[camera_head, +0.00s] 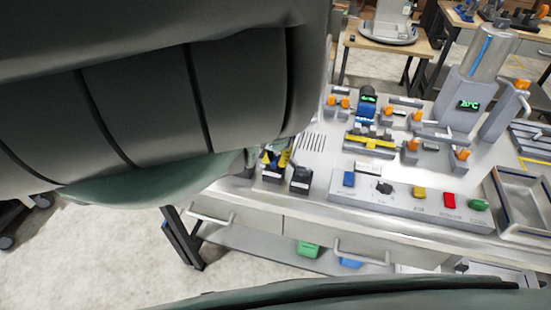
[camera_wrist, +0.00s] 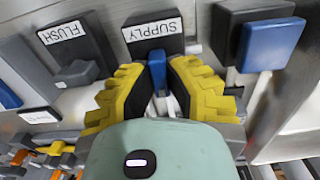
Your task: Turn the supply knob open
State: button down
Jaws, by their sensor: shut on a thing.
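The supply knob (camera_wrist: 157,70) is a blue upright lever on a dark block with an upside-down SUPPLY label (camera_wrist: 152,30) in the wrist view. My gripper (camera_wrist: 160,80) has yellow ridged fingers, one on each side of the knob, and is shut on it. The knob's lower part is partly hidden between the fingers. In the head view my gripper (camera_head: 279,157) shows only as a bit of yellow and blue behind my arm, above a small dark block at the bench's left end. The knob's exact angle there is hidden.
A dark FLUSH block (camera_wrist: 76,47) with a grey knob (camera_wrist: 77,73) stands close left of the supply block in the wrist view. A blue square button (camera_wrist: 269,45) is close on the right. Several orange-knobbed fittings and a button panel (camera_head: 410,203) fill the bench.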

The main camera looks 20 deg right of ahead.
aim_at(275, 157)
jog(key=shift+n, duration=0.3)
jog(key=c, duration=1)
grip_release()
jog(key=shift+o, duration=0.2)
notch_tip(275, 157, up, 6)
jog(key=shift+w+f, duration=0.1)
jog(key=shift+r, duration=0.9)
jog(key=shift+d, duration=0.1)
